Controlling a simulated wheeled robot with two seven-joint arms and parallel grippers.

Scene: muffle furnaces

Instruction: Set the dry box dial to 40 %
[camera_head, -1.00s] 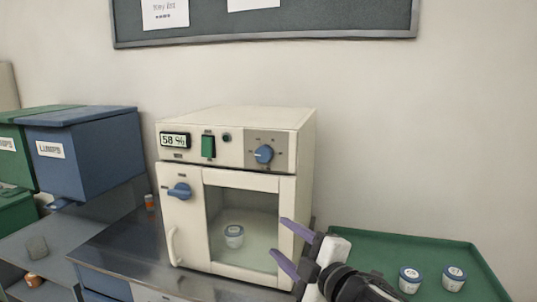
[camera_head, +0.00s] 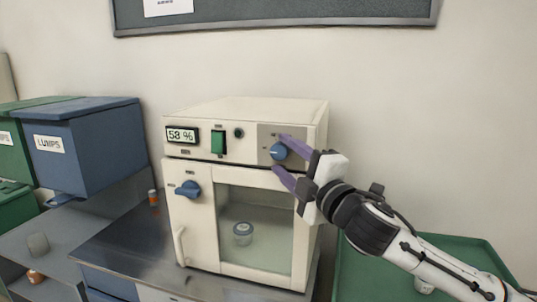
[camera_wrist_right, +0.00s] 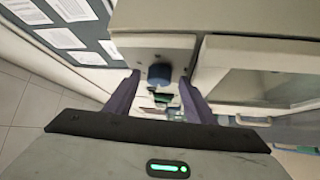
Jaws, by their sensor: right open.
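The dry box (camera_head: 245,112) is a cream cabinet with a glass door, and its display (camera_head: 181,135) reads 58 %. The blue round dial (camera_head: 278,151) sits on a grey plate at the upper right of its front. My right gripper (camera_head: 281,153) is open and empty, with its purple fingers reaching to the dial, one above and one below it. In the right wrist view the dial (camera_wrist_right: 160,74) shows between and just beyond the two fingertips; contact cannot be told. My left gripper is not in view.
A green switch (camera_head: 218,142) and a small black knob (camera_head: 239,133) are left of the dial. A blue door knob (camera_head: 188,189) sticks out lower left. A jar (camera_head: 243,233) stands inside. A green tray (camera_head: 455,247) lies at right, partly behind my arm. Blue bin (camera_head: 85,150) at left.

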